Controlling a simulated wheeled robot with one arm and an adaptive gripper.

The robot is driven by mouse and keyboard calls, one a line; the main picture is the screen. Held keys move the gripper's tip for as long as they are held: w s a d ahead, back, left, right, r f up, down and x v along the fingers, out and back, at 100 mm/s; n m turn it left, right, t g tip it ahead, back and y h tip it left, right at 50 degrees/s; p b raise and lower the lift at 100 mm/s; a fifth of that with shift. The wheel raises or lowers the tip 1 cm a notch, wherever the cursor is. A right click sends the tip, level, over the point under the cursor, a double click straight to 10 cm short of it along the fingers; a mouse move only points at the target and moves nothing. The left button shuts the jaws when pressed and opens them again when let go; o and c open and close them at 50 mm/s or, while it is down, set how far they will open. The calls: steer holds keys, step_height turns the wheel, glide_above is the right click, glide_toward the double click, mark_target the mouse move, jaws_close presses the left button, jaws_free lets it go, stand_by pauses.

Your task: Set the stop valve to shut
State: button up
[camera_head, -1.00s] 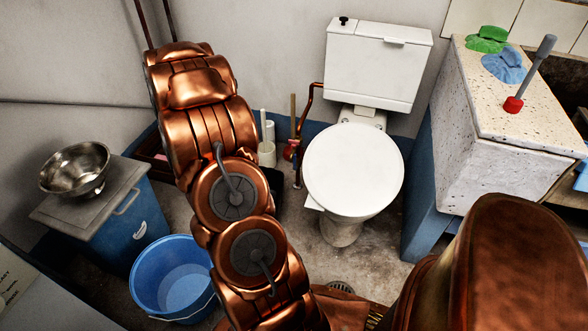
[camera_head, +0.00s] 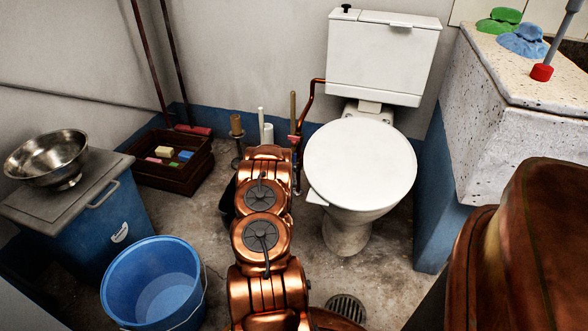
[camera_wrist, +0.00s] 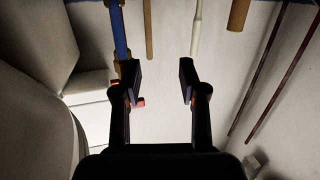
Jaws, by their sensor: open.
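The stop valve (camera_head: 294,139) shows as a small red part on the copper pipe left of the toilet, just beyond my arm in the head view. In the wrist view its red part (camera_wrist: 140,102) shows beside the left finger, with a brass fitting and a blue stretch of pipe above. That finger partly covers the valve, so its handle setting is unclear. My gripper (camera_wrist: 158,73) is open and empty. The valve lies at its left finger rather than midway between the fingers. I cannot tell whether they touch. My arm hides the gripper in the head view.
The white toilet (camera_head: 358,165) stands right of the valve. Upright sticks (camera_head: 265,128) stand close on its left. A brown crate (camera_head: 170,172), a blue bucket (camera_head: 150,285) and a blue cabinet (camera_head: 85,225) with a steel bowl (camera_head: 47,157) are further left. The stone trough (camera_head: 500,120) is right.

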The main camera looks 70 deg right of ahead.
steer(key=m+h, duration=0.1)
steer(key=h, duration=0.1)
glide_toward(294, 159)
steer(key=d, duration=0.2)
steer(key=shift+g, duration=0.3)
steer(key=b+x, duration=0.1)
steer(key=x, duration=0.1)
steer(key=b+x, duration=0.1)
steer(key=x, duration=0.1)
steer(key=b+x, duration=0.1)
steer(key=x, duration=0.1)
steer(key=shift+w+d+r, duration=0.15)
steer(key=shift+w+d, duration=0.15)
steer(key=shift+w, duration=0.1)
steer(key=shift+w+d+r, duration=0.15)
steer(key=shift+d, duration=0.25)
jaws_close()
